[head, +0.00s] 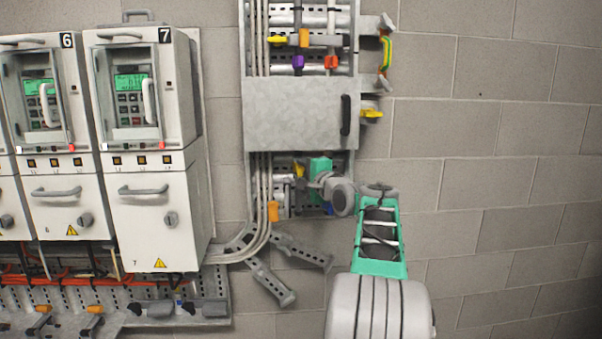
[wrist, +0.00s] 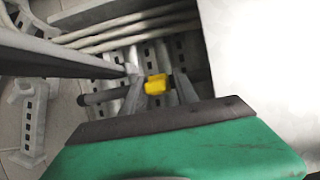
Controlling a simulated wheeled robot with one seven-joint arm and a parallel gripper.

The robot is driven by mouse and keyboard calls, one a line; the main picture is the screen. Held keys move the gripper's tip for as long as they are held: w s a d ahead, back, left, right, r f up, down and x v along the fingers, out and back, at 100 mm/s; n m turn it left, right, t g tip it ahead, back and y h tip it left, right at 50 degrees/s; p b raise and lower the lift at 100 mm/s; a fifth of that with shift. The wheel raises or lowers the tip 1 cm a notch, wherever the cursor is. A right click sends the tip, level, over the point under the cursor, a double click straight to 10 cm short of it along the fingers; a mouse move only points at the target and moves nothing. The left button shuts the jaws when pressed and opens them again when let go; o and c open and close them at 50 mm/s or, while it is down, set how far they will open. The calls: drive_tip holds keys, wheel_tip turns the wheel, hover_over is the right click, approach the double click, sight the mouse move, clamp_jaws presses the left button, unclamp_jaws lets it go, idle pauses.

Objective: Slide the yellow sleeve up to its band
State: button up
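The yellow sleeve (wrist: 156,84) sits on a dark rod (wrist: 100,97) in the wrist view. It also shows in the head view (head: 299,170), just left of my green gripper. My gripper (wrist: 160,83) has a finger on either side of the sleeve, apart, with a small gap seeming to show at the right. I cannot tell whether either finger touches the sleeve. The sleeve's band cannot be made out in either view.
A grey box cover (head: 300,113) hangs above my gripper. Pale cables (head: 264,190) run down on the left, with an orange sleeve (head: 273,211). Purple (head: 298,62) and red (head: 332,62) sleeves are higher up. Cabinet 7 (head: 150,150) stands left; bare wall lies right.

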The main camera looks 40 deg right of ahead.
drive_tip(key=o, duration=0.3)
drive_tip(key=shift+s+f, duration=0.1)
drive_tip(key=shift+s, duration=0.2)
drive_tip(key=b+v, duration=0.3)
drive_tip(key=v, duration=0.4)
drive_tip(key=shift+s, duration=0.15)
